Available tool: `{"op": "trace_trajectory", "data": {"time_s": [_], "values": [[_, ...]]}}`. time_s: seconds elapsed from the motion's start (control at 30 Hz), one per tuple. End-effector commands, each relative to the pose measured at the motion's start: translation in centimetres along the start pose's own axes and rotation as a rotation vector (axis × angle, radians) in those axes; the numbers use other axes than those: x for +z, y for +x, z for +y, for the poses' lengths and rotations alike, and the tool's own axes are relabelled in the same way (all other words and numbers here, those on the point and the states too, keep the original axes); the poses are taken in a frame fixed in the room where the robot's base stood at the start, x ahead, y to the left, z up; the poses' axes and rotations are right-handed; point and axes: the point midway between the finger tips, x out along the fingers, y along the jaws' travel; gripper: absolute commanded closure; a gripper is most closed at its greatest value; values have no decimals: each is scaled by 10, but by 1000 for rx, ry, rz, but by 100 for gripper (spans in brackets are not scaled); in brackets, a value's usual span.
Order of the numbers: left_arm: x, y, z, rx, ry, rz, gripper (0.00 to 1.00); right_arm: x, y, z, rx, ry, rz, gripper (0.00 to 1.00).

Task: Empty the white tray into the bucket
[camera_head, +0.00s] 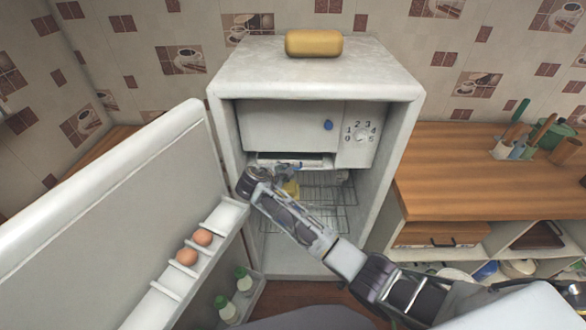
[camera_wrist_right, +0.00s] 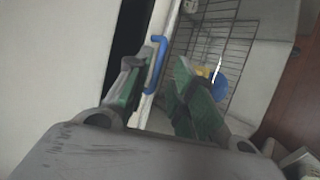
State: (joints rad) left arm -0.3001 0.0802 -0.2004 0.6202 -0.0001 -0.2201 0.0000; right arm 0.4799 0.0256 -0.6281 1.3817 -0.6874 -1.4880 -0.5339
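The white tray (camera_head: 290,158) appears as a shallow white piece just under the freezer compartment in the open fridge. Its contents cannot be seen. My right gripper (camera_head: 290,172) reaches into the fridge in front of it. In the right wrist view, my right gripper's fingers (camera_wrist_right: 158,92) are apart. A blue handle (camera_wrist_right: 157,62) on a white edge lies between them, closer to the left finger; I cannot tell whether they touch. No bucket can be clearly made out. My left gripper is not in view.
The open fridge door (camera_head: 110,195) stands at the left, with eggs (camera_head: 194,247) and green-capped bottles (camera_head: 235,294) on its shelves. A wire rack (camera_head: 325,205) is below my gripper. A yellow item (camera_head: 291,188) is partly hidden. A wooden counter (camera_head: 470,170) is at right.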

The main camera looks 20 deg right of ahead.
Motion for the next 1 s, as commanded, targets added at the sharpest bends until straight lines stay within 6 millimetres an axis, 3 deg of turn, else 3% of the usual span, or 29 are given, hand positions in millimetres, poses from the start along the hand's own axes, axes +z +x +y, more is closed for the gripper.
{"op": "trace_trajectory", "data": {"time_s": [0.6, 1.0], "values": [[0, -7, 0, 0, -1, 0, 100, 0, 62, 0, -1, 0, -1, 76], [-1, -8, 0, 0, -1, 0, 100, 0, 76, 0, -1, 0, 1, 76]]}}
